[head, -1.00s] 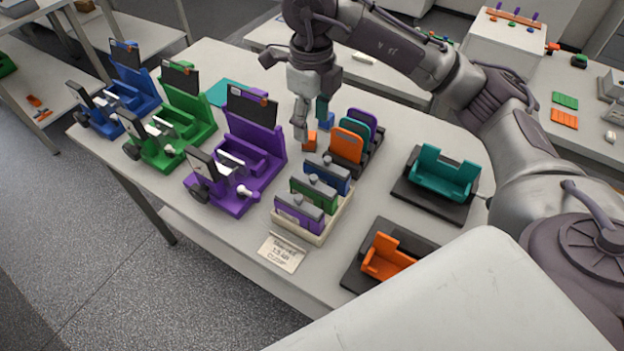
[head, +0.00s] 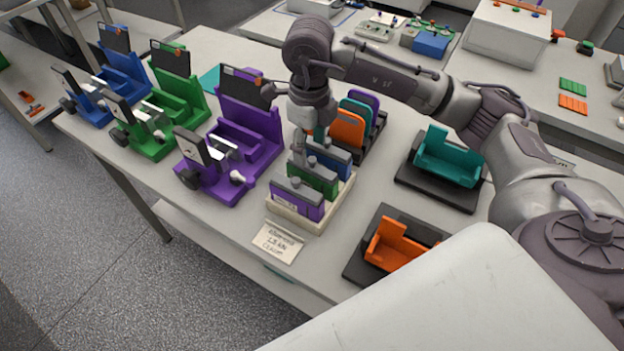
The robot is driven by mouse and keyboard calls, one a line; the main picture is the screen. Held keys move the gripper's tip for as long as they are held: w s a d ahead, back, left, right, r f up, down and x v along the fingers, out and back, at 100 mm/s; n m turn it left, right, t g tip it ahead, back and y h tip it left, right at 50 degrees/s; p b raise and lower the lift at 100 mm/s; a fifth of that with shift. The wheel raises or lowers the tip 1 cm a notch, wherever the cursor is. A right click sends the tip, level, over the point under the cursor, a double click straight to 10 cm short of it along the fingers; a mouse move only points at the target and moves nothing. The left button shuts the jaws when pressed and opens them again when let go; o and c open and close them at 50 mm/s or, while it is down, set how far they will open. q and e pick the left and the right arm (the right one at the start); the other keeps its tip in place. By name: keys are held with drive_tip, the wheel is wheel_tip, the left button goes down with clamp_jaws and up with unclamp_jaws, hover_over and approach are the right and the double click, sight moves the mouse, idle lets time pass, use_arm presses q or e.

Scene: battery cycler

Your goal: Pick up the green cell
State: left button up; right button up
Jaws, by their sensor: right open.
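The green cell (head: 314,180) stands upright with a dark grey top in the middle slot of a cream tray (head: 340,204). A blue cell (head: 336,163) stands behind it and a purple cell (head: 292,203) in front. My right gripper (head: 306,155) is open and points down just above the back of the tray, close over the green and blue cells. Its fingers partly hide the cell tops, and I cannot tell whether they touch. My left gripper is not in view.
Purple (head: 235,145), green (head: 180,105) and blue (head: 122,80) fixtures stand to the left. A dark rack (head: 372,140) with several upright coloured pieces is behind the tray. Teal (head: 450,165) and orange (head: 395,248) holders stand to the right. A label card (head: 278,242) lies in front.

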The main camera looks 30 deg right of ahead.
sight(311, 158)
wheel_tip(311, 158, down, 3)
drive_tip(key=shift+r, duration=0.1)
drive_tip(key=shift+s+f+p, duration=0.1)
drive_tip(key=shift+f+p, duration=0.2)
drive_tip(key=shift+p, duration=0.15)
wheel_tip(311, 158, down, 4)
drive_tip(key=shift+s+d+r+p, duration=0.15)
drive_tip(key=shift+r+p, duration=0.05)
drive_tip(key=shift+p, duration=0.7)
drive_tip(key=shift+f, duration=0.6)
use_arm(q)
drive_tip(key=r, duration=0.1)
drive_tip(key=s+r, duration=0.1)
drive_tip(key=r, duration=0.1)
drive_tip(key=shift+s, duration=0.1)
use_arm(e)
clamp_jaws()
drive_tip(key=shift+r, duration=0.1)
